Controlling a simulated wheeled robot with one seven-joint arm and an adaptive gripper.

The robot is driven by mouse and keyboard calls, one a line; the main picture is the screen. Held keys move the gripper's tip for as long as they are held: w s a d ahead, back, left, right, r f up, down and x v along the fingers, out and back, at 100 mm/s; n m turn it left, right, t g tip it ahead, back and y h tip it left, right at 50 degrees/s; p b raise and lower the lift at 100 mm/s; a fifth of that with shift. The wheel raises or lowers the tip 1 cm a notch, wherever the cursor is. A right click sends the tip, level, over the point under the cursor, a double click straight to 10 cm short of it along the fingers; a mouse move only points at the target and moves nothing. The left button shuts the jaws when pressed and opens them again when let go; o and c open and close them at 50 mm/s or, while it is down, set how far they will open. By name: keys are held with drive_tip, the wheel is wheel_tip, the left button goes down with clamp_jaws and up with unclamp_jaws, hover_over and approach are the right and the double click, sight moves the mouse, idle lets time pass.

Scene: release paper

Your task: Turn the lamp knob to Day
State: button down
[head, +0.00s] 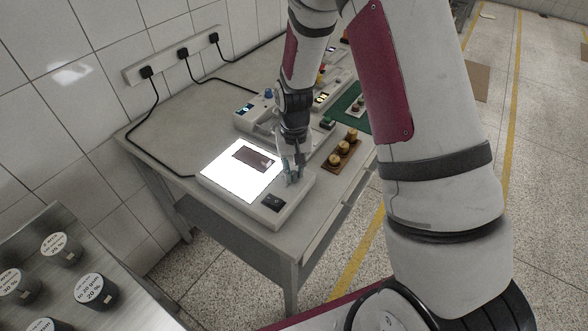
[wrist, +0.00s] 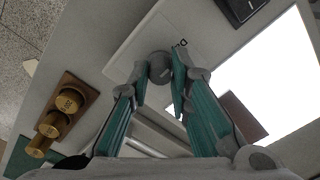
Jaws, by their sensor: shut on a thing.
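The lamp unit is a pale box (head: 291,213) on the bench with a brightly lit white panel (head: 228,178). Its round grey knob (wrist: 159,64) shows in the wrist view, beside a small dark mark on the casing. My gripper (head: 292,176) is above the box's right part. In the wrist view its teal fingers (wrist: 160,77) are closed on the knob, one on each side. The fingers hide the knob in the head view.
A dark rectangular piece (head: 256,157) lies on the lit panel. A dark switch or display (head: 273,202) is on the box's front corner. Brass weights in a wooden holder (head: 343,152) stand close right of my gripper. Other instruments stand behind; cables run to wall sockets (head: 183,54).

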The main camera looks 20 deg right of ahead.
sight(294, 172)
drive_tip(key=shift+n, duration=0.3)
drive_tip(key=c, duration=1.5)
unclamp_jaws()
drive_tip(key=shift+o, duration=0.2)
drive_tip(key=shift+r, duration=0.1)
wheel_tip(294, 172, up, 12)
